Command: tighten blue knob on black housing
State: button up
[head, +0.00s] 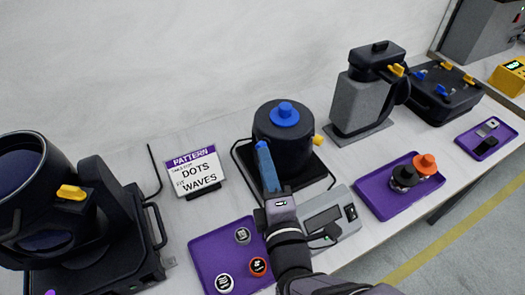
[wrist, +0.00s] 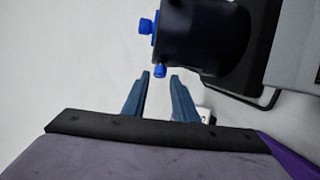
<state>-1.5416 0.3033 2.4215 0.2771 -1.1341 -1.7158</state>
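The black housing (head: 278,150) is a dark cylinder on a black base in the middle of the table. A large blue knob (head: 285,114) sits on its top; it shows at the upper left in the wrist view (wrist: 147,27). My gripper (head: 262,147) has blue fingers and is at the housing's front left. In the wrist view my gripper (wrist: 160,75) is open, with the small knob centred at the fingertips. I cannot tell whether they touch it.
A yellow knob (head: 319,140) sticks out on the housing's right. A purple tray (head: 210,247) with several round parts and a grey device (head: 345,229) lie below my gripper. A pattern sign (head: 196,172) stands left; a grey machine (head: 358,105) stands right.

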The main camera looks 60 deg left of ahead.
jog(key=shift+x, duration=1.95)
grip_shut()
jog(key=shift+f, duration=0.2)
jog(key=m+y+b, duration=0.1)
jog(key=b, duration=0.4)
jog(key=m+t+y+b, duration=0.1)
jog(key=m+b, duration=0.1)
jog(key=b, duration=0.3)
jog(key=m+t+y+b, duration=0.1)
jog(key=m+b, duration=0.1)
jog(key=b, duration=0.3)
jog(key=shift+f+y, duration=0.3)
jog(key=shift+f, duration=0.1)
jog(key=shift+r+t, duration=0.2)
jog(key=shift+t, duration=0.2)
